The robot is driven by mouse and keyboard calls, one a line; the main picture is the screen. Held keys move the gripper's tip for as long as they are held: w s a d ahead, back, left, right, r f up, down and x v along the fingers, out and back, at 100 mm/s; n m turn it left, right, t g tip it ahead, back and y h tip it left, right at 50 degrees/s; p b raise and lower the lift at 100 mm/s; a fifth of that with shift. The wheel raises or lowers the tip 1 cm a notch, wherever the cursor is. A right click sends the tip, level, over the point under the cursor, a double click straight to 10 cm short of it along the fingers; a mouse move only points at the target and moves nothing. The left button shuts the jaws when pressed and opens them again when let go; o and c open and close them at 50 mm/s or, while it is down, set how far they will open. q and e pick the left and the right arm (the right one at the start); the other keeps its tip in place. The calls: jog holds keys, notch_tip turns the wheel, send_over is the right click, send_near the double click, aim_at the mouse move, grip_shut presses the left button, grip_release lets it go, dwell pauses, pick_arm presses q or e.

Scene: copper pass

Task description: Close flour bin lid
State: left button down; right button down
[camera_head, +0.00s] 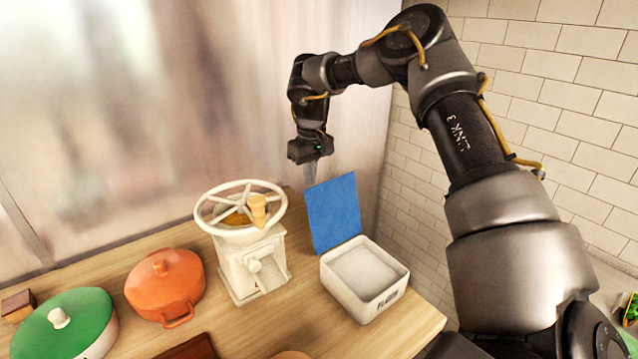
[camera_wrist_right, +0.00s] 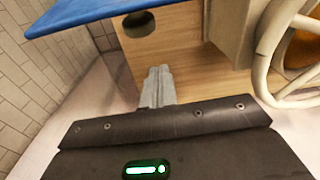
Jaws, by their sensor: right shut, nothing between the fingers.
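The flour bin (camera_head: 392,297) is a white square box with a label on its front, standing near the right end of the wooden counter. Its blue lid (camera_head: 334,212) stands open, roughly upright at the bin's back edge. My right gripper (camera_head: 311,177) is shut and empty, with its fingertips behind the lid near its upper left corner. In the right wrist view the shut fingers (camera_wrist_right: 158,84) point toward the counter, and the blue lid's edge (camera_wrist_right: 85,14) crosses the top left, apart from them. The left gripper is not in view.
A white grinder (camera_head: 255,267) with a handwheel stands left of the bin. An orange pot (camera_head: 165,283) and a green-lidded pot (camera_head: 68,325) stand further left. A tiled wall (camera_head: 560,100) rises at the right. The counter (camera_head: 300,325) is bare just in front of the grinder.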

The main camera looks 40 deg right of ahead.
jog(key=s+p, duration=0.2)
jog(key=s, duration=0.1)
jog(key=shift+s+a+r, duration=0.1)
jog(key=shift+s+a, duration=0.05)
jog(key=shift+s, duration=0.25)
